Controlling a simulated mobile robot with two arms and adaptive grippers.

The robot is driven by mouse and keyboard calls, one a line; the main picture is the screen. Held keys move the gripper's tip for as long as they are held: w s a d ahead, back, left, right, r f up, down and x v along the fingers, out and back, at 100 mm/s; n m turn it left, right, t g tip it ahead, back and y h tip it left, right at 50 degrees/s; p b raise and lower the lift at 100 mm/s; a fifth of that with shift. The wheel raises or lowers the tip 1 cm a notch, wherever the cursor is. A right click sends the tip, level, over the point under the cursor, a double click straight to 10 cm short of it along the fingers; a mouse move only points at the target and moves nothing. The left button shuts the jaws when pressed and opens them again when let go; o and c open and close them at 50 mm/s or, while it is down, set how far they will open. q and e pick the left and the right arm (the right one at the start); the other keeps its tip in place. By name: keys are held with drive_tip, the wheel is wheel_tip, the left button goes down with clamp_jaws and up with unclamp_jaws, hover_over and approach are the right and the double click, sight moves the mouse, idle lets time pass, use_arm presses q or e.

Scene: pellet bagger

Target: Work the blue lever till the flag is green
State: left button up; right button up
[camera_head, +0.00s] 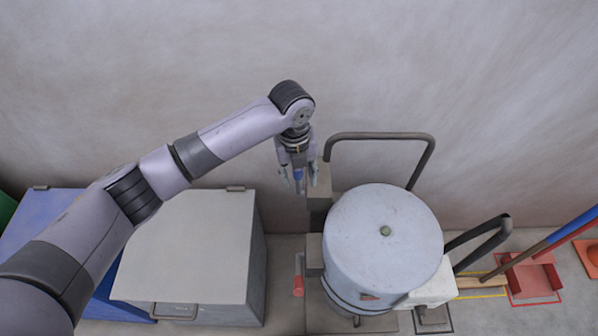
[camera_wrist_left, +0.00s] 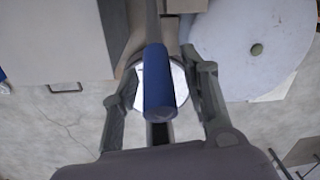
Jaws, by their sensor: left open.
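The blue lever (camera_head: 299,181) has a blue grip on a grey rod, left of the round pale drum (camera_head: 385,260). My left gripper (camera_head: 300,176) is open, pointing down, with a finger on each side of the blue grip. In the left wrist view the blue grip (camera_wrist_left: 159,82) stands between the spread fingers, with gaps visible on both sides. My right gripper is not in view.
A red handle (camera_head: 298,275) hangs left of the drum. A grey cabinet (camera_head: 190,250) stands left, with a blue box (camera_head: 40,225) beyond it. Dark bent rails (camera_head: 380,136) rise behind the drum.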

use_arm(q)
drive_tip(key=shift+f, duration=0.2)
clamp_jaws()
idle(0.5)
idle(0.3)
